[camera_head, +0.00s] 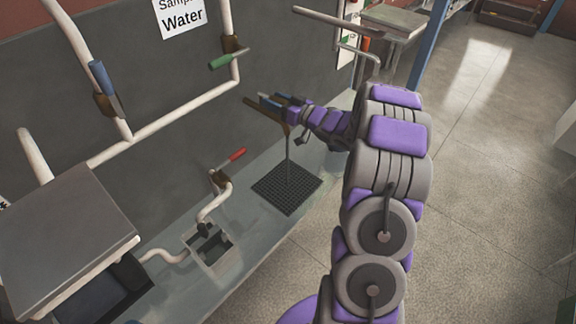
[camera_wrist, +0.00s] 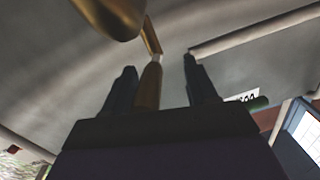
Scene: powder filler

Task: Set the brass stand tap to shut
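The brass stand tap (camera_head: 262,115) is at the wall side, above a black floor grate. A thin pale vertical line, water or a pipe, I cannot tell which, runs from it down to the grate. In the wrist view the tap's rounded brass body (camera_wrist: 112,14) is at the top, and its brass lever (camera_wrist: 149,87) reaches down between my fingers. My gripper (camera_head: 272,100) is at the tap, partly covering it. In the wrist view my gripper (camera_wrist: 160,64) has its fingers apart, one on each side of the lever, with a clear gap on the right.
The black grate (camera_head: 286,190) lies below the tap. A red-handled valve (camera_head: 236,155) stands left of it. Green-handled (camera_head: 226,60) and blue-handled (camera_head: 102,77) valves sit on white wall pipes. A grey-topped box (camera_head: 65,240) is front left. The floor at right is open.

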